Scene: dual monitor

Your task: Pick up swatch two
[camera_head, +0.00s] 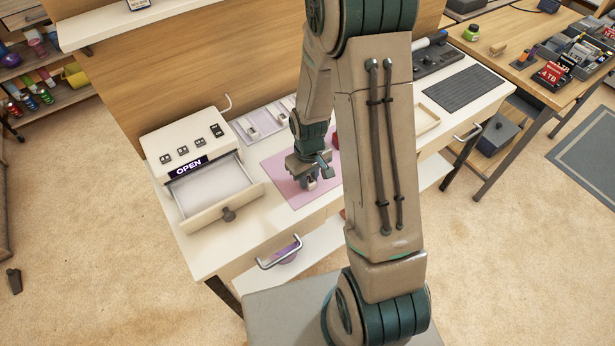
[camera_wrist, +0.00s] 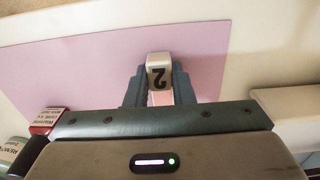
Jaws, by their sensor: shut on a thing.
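Swatch two (camera_wrist: 159,75) is a small pale piece marked "2", seen between my gripper's fingers in the wrist view. My gripper (camera_wrist: 159,92) is shut on it, one finger at each side. The pink mat (camera_wrist: 70,70) shows behind and below it. In the head view my gripper (camera_head: 312,181) is low over the pink mat (camera_head: 292,197) on the white desk. The arm link hides part of the mat there. I cannot tell whether the swatch touches the mat.
A white box with an "OPEN" label and an open drawer (camera_head: 216,192) stands left of the mat. A lilac tray (camera_head: 259,122) with small pieces lies behind it.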

